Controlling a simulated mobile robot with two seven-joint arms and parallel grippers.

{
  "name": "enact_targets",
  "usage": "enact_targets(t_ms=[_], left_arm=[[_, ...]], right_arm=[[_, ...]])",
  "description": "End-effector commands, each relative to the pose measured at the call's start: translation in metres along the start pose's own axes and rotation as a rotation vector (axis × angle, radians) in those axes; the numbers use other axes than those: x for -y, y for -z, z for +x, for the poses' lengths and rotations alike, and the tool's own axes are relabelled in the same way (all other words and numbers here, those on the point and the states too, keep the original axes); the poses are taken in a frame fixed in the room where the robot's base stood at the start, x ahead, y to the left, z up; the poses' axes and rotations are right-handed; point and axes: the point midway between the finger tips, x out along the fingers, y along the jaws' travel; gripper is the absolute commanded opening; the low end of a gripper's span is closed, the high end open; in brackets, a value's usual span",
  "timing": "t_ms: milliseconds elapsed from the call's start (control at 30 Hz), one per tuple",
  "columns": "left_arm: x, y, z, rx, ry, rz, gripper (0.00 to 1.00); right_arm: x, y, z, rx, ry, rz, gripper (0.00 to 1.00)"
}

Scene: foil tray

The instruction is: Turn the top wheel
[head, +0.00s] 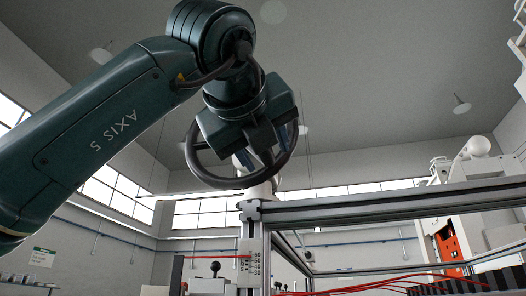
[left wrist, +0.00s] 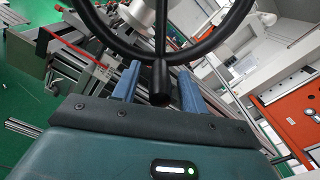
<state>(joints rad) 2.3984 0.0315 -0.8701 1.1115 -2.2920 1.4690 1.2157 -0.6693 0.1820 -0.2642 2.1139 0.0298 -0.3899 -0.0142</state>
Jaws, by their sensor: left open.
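The top wheel (head: 197,172) is a black ring on a pale hub, atop a metal post, in the head view. It also crosses the top of the left wrist view (left wrist: 205,48). A black cylindrical handle (left wrist: 160,80) sticks out from it. My left gripper (head: 268,157) is in front of the wheel and hides part of it. In the left wrist view, its two blue fingers (left wrist: 157,88) are open on either side of the handle, with gaps between. I cannot tell how deep the handle sits. My right gripper is not in view.
A metal profile frame (head: 390,206) runs right from the post. A scale plate (head: 250,262) is on the post. Red cables (head: 360,287) lie at the bottom right. An orange panel (head: 447,240) stands behind. A small black knob (head: 215,267) is left of the post.

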Motion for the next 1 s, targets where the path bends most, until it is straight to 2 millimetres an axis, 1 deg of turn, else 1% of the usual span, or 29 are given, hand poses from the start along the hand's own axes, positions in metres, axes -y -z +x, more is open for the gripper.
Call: enact_targets(t_ms=[67, 167, 400, 500, 600, 700, 800, 1000], left_arm=[[0.000, 0.001, -0.007, 0.002, 0.002, 0.000, 0.43], [-0.001, 0.002, -0.022, 0.003, 0.004, 0.001, 0.43], [-0.001, 0.002, -0.077, 0.005, 0.003, 0.000, 0.43], [-0.001, 0.001, -0.097, 0.005, 0.003, -0.001, 0.43], [-0.001, 0.000, -0.113, 0.004, 0.002, -0.001, 0.43], [-0.001, 0.000, -0.123, 0.003, 0.001, -0.001, 0.43], [0.000, 0.000, -0.129, 0.003, 0.001, 0.000, 0.43], [0.000, -0.001, -0.131, 0.002, 0.001, 0.000, 0.43]], right_arm=[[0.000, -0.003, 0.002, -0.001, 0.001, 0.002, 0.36], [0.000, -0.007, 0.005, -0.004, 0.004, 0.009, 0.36], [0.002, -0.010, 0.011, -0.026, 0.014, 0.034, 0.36], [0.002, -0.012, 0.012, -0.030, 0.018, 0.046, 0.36], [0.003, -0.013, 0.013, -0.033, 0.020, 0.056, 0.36], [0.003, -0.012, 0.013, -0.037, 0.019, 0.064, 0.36], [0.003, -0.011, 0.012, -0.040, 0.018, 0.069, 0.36], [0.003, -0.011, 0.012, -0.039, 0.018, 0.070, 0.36]])
